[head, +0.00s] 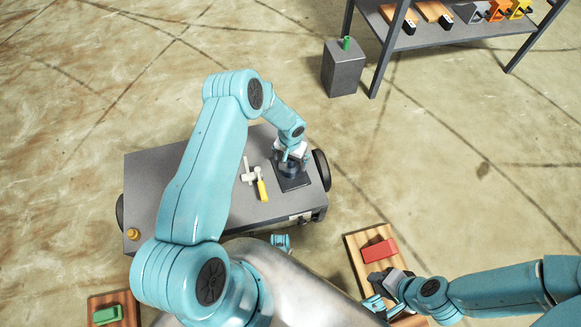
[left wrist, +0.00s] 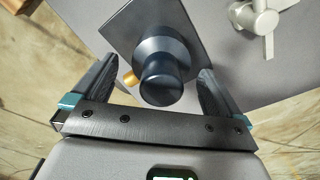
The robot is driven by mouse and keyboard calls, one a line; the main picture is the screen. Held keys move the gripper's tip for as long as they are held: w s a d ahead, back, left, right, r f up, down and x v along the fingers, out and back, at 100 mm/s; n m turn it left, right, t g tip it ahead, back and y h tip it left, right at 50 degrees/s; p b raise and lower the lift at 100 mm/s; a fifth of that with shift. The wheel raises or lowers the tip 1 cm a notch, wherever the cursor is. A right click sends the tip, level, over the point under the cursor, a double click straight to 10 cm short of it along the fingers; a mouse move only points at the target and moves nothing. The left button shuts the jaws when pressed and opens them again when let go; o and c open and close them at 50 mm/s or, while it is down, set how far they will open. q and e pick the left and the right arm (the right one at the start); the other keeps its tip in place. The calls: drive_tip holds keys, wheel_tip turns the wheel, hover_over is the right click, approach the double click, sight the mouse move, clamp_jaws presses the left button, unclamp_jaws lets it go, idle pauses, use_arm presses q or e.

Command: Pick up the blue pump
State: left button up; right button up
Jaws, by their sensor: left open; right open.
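The blue pump (head: 292,183) is a dark navy piece with a square base plate and a round knob. It stands on the right part of the grey cart top (head: 150,170). In the left wrist view the pump (left wrist: 162,82) shows its knob between my left gripper's two fingers, with a gap on each side. My left gripper (head: 291,160) is open above the pump and hides part of it in the head view. My right gripper (head: 382,299) is open, low at the right, over the near end of a wooden board (head: 357,243).
A white valve-like piece (head: 248,173) and a yellow-handled tool (head: 262,189) lie just left of the pump. A small yellow knob (head: 132,234) is at the cart's left corner. A red block (head: 379,250) lies on the board near my right gripper. A shelf (head: 460,35) stands behind.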

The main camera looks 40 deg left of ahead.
use_arm(q)
wheel_tip(320, 180, down, 3)
drive_tip(key=shift+f, duration=0.1)
drive_tip(key=c, duration=1.7)
drive_tip(key=shift+w+a, duration=0.1)
clamp_jaws()
drive_tip(key=shift+r, duration=0.25)
